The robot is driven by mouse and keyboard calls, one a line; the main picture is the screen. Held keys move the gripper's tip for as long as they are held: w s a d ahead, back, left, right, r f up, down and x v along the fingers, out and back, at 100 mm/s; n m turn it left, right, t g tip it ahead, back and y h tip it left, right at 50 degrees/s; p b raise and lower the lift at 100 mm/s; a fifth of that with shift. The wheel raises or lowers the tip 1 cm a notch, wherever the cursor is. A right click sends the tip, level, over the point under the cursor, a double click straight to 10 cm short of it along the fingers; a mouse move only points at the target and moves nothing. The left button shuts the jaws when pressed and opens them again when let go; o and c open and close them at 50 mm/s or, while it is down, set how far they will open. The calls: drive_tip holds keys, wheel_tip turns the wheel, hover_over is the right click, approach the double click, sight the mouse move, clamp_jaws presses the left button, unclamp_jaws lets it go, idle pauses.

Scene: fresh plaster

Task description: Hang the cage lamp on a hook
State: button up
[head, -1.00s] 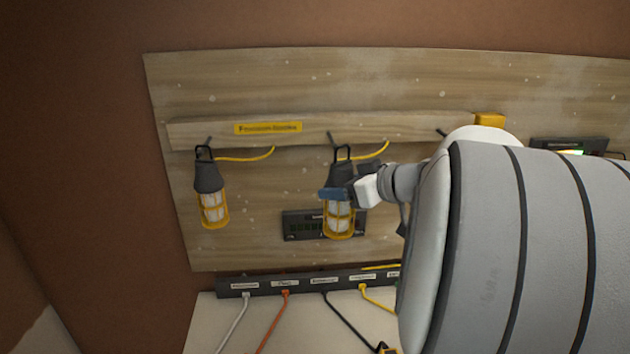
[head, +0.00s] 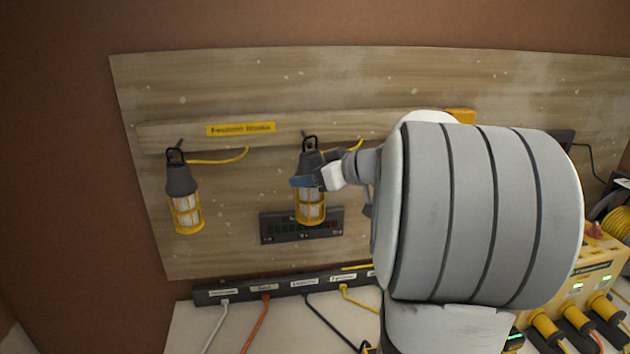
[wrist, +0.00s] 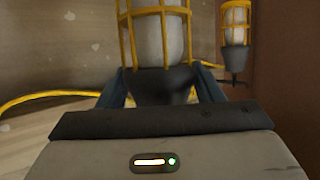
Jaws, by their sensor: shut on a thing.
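My gripper (head: 307,181) is shut on the dark neck of a cage lamp (head: 311,205) with a yellow cage and holds it upright in front of the wooden board. In the wrist view, the blue fingers (wrist: 160,88) sit on both sides of its neck, and its cage (wrist: 155,38) appears upside down. The lamp's dark handle loop (head: 310,139) is at the height of the middle hook (head: 303,133) on the rail (head: 340,124). I cannot tell whether the loop is around the hook. My arm hides the rail's right part.
A second cage lamp (head: 185,205) hangs from the left hook (head: 180,142); it also shows in the wrist view (wrist: 235,28). A dark panel (head: 272,228) is behind the held lamp. Below is a power strip (head: 235,294) with several cords. A yellow power box (head: 575,272) stands at right.

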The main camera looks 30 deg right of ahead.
drive_tip(key=shift+w+d+f+b, duration=0.1)
drive_tip(key=shift+w+d+b, duration=0.1)
drive_tip(key=shift+w+b, duration=0.35)
drive_tip(key=shift+w+d+f+b, duration=0.1)
drive_tip(key=shift+w+d+b, duration=0.1)
drive_tip(key=shift+w, duration=0.5)
drive_tip(key=shift+w+r, duration=0.1)
drive_tip(key=shift+w, duration=0.15)
drive_tip(key=shift+w+d+f+p, duration=0.2)
drive_tip(key=shift+w+f+p, duration=0.4)
drive_tip(key=shift+p, duration=0.3)
drive_tip(key=shift+s+f, duration=0.1)
drive_tip(key=o, duration=1.3)
drive_tip(key=shift+c, duration=0.2)
drive_tip(key=shift+s, duration=0.1)
